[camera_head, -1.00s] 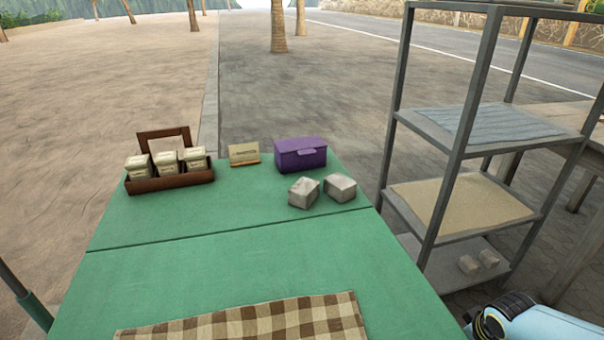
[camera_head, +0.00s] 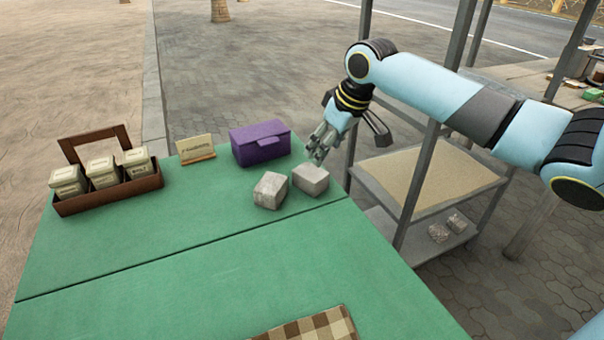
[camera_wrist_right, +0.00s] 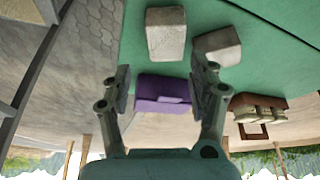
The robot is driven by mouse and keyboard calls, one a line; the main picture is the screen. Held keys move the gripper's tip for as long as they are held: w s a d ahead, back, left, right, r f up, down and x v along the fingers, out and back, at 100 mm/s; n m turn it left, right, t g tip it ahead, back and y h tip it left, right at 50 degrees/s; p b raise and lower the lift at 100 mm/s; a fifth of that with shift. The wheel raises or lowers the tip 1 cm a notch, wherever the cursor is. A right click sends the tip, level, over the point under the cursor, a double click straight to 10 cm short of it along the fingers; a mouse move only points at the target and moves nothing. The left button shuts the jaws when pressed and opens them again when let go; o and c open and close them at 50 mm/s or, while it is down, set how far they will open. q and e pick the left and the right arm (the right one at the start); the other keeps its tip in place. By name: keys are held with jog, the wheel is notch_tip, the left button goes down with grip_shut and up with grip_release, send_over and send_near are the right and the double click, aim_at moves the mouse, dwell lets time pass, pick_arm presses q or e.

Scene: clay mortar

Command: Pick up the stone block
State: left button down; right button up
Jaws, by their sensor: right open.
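Two grey stone blocks stand side by side near the table's right edge in the head view: a right block (camera_head: 311,179) and a left block (camera_head: 270,191). In the right wrist view the right block (camera_wrist_right: 166,34) lies ahead of the open jaws and the left block (camera_wrist_right: 217,46) is beside it. My right gripper (camera_head: 317,154) is open and empty, just behind and above the right block, apart from it as far as I can tell. It also shows in the right wrist view (camera_wrist_right: 160,80). My left gripper is not in view.
A purple box (camera_head: 260,143) stands close behind the blocks. A small sign (camera_head: 196,148) and a wooden caddy with jars (camera_head: 108,195) stand to the left on the green table (camera_head: 180,240). A metal shelf rack (camera_head: 418,180) stands close to the right.

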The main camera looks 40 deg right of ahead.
aim_at(311, 171)
jog(key=shift+w+a+f+b, duration=0.3)
jog(key=shift+w+a+f, duration=0.1)
jog(key=shift+w+a, duration=0.2)
jog(key=x, duration=0.2)
jog(key=shift+w+f+b, duration=0.1)
jog(key=shift+f+b, duration=0.2)
jog(key=shift+b, duration=0.1)
jog(key=shift+w+f, duration=0.25)
jog(key=shift+f, duration=0.4)
jog(key=x, duration=0.1)
jog(key=b+x, duration=0.1)
jog(key=x, duration=0.1)
jog(key=shift+s+d+f+b, duration=0.1)
jog(key=shift+s+f+b, duration=0.15)
jog(key=shift+f, duration=0.25)
jog(key=shift+w+f, duration=0.3)
jog(key=shift+f, duration=0.15)
jog(key=shift+r, duration=0.1)
jog(key=c, duration=1.2)
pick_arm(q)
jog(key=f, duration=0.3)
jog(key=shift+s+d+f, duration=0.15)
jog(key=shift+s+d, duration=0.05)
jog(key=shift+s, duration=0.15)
